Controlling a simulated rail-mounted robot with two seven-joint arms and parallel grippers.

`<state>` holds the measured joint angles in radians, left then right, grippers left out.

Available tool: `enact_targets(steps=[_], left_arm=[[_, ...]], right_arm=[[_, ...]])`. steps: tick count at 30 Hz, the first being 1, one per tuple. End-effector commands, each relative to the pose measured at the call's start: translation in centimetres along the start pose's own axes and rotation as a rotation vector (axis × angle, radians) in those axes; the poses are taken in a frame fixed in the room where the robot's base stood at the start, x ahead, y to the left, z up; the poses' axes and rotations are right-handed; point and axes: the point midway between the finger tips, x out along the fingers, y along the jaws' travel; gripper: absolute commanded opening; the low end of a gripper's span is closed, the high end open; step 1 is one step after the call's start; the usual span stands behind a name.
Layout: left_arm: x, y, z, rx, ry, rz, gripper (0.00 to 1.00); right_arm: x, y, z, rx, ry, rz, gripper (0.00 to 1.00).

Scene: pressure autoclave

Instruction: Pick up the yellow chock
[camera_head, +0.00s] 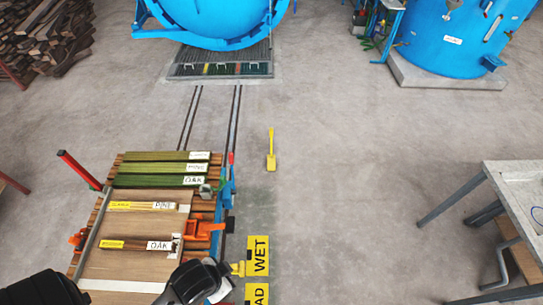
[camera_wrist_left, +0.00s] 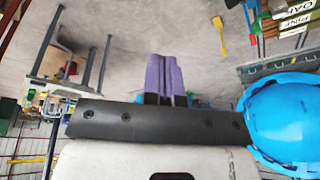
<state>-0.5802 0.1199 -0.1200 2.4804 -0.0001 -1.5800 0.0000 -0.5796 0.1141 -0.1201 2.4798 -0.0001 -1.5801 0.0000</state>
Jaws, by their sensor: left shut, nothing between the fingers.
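The yellow chock (camera_head: 271,160) lies on the concrete floor in the head view, just right of the rails and the timber cart. It has a wide block end and a long thin handle pointing away from me. It also shows small near the top of the left wrist view (camera_wrist_left: 222,36). My left gripper (camera_wrist_left: 166,60) shows its purple fingers side by side in the left wrist view, shut and empty. The chock is apart from them, up and to the right in that picture. My right gripper is not in view.
A timber cart (camera_head: 130,228) with labelled stacks stands at left. Rails (camera_head: 236,105) run to the blue autoclave (camera_head: 215,18). A metal table (camera_head: 515,180) stands at right. Floor between chock and table is clear.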

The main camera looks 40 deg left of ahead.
Motion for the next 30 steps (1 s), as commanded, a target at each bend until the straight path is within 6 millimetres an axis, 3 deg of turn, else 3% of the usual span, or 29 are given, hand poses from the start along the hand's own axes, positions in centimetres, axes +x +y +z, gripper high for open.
enact_targets(steps=[2, 21, 30], left_arm=[[0.0, 0.0, 0.0, 0.0, 0.0, 0.0, 0.03], [0.01, 0.0, 0.0, 0.0, 0.0, 0.0, 0.64], [0.01, 0.0, 0.0, 0.0, 0.0, 0.0, 0.66]], right_arm=[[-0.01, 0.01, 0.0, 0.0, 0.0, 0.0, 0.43], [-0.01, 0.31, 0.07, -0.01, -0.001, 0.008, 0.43], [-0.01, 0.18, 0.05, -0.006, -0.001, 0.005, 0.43]])
